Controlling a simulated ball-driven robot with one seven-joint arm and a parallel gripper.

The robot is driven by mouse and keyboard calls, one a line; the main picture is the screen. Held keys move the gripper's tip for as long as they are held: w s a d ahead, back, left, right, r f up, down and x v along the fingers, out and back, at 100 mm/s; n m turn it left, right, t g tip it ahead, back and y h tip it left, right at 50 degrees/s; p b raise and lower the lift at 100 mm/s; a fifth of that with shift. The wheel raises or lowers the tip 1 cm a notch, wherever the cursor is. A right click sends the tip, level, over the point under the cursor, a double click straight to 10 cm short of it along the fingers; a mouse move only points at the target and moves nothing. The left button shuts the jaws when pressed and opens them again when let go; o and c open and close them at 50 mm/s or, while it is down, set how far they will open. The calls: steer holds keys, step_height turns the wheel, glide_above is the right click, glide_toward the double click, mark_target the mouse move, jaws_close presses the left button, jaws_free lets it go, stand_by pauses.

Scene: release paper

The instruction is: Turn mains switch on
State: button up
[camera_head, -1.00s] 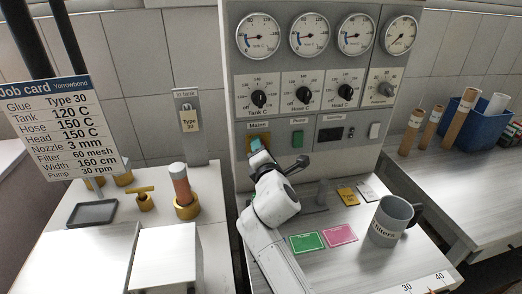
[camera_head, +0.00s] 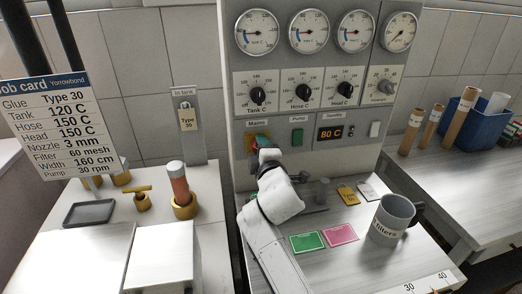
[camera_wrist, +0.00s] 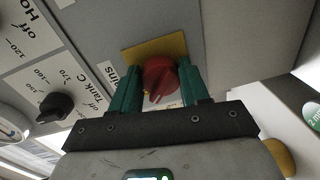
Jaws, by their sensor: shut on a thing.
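The mains switch is a red rotary knob (camera_wrist: 160,78) on a yellow plate (camera_wrist: 140,52), under the word "Mains" on the grey control panel. In the wrist view my gripper (camera_wrist: 157,85) has its two green fingers on either side of the red knob, shut on it. In the head view my gripper (camera_head: 262,146) reaches the panel at the mains switch (camera_head: 252,140) and partly hides it. The display (camera_head: 331,132) on the panel is lit and reads 80 C.
Dials (camera_head: 303,93) and gauges (camera_head: 308,32) sit above the switch.

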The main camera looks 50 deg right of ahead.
steer(key=shift+f, duration=0.1)
stand_by(0.3)
steer(key=o, duration=1.1)
steer(key=shift+c, duration=0.2)
steer(key=b+v, duration=0.1)
steer(key=v, duration=0.9)
steer(key=shift+s+a, duration=0.2)
steer(key=shift+s, duration=0.15)
